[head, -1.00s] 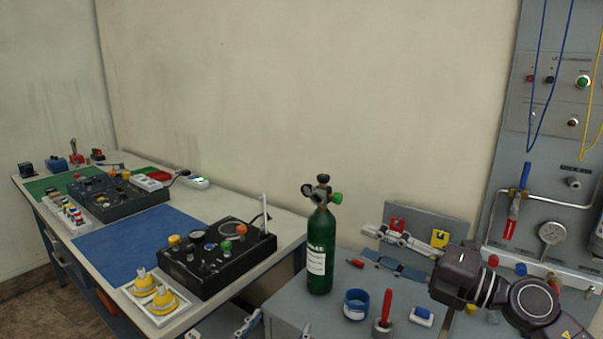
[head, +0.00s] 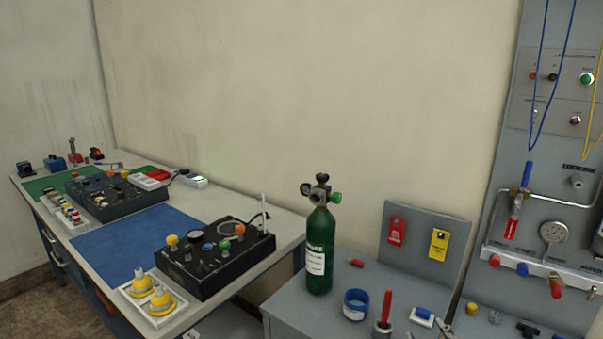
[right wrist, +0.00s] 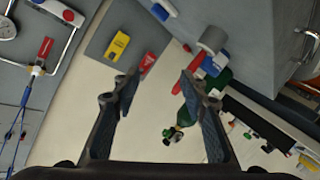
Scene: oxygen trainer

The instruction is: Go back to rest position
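My right gripper (right wrist: 160,78) is open in the right wrist view, with nothing between its two fingers. My left gripper is not in view. The green oxygen cylinder (head: 319,255) stands upright on the grey bench. It also shows, partly hidden by a finger, in the right wrist view (right wrist: 187,114).
A grey upright board (head: 418,232) carries a red tag (head: 396,231) and a yellow tag (head: 439,244). A blue cup (head: 356,304) and a red-handled tool (head: 386,308) stand near the bench front. A gauge panel (head: 560,205) rises at right.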

